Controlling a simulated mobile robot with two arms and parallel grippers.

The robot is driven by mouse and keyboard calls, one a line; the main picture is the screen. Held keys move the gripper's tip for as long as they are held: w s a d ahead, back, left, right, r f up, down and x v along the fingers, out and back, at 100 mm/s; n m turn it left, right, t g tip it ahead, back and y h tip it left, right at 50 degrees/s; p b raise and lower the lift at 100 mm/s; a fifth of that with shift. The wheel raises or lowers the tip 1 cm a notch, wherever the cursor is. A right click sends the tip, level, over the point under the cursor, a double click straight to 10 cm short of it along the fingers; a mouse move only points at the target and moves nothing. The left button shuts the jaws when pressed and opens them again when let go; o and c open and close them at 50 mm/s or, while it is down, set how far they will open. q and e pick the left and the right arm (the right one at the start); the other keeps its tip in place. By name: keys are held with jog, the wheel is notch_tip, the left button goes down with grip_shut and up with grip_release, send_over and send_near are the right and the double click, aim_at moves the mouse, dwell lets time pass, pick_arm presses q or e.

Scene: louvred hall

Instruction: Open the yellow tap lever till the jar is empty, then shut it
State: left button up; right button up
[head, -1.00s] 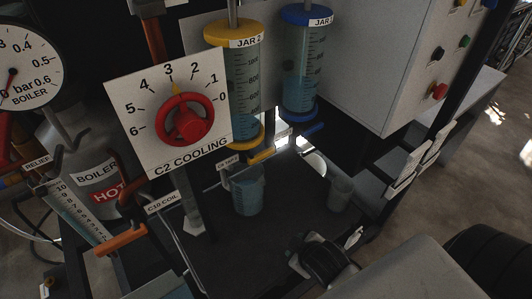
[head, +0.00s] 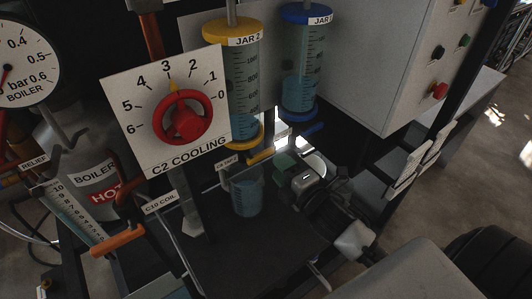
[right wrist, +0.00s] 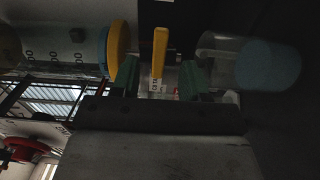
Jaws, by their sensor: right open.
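The yellow tap lever (head: 261,156) sits under the yellow-capped jar, JAR 2 (head: 243,75), which holds some blue liquid low down. A beaker (head: 247,194) with blue liquid stands below the tap. My right gripper (head: 287,166) is open just right of the lever. In the right wrist view, the yellow lever (right wrist: 160,50) shows between and beyond the green fingertips of my right gripper (right wrist: 158,78), with a gap on both sides. I cannot tell whether it is within their reach. The jar's yellow base ring (right wrist: 118,50) is on the left there. My left gripper is not in view.
The blue-capped JAR 1 (head: 301,65) stands right of JAR 2. The C2 COOLING panel (head: 160,105) with its red wheel is close on the left. An orange handle (head: 118,240) juts out lower left. The dark bench top (head: 250,250) is clear in front.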

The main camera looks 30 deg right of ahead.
aim_at(268, 155)
jog(key=shift+w+a, duration=0.25)
jog(key=shift+w, duration=1.3)
jog(key=shift+w+a, duration=0.2)
jog(key=shift+w, duration=1.3)
jog(key=shift+c, duration=0.4)
grip_shut()
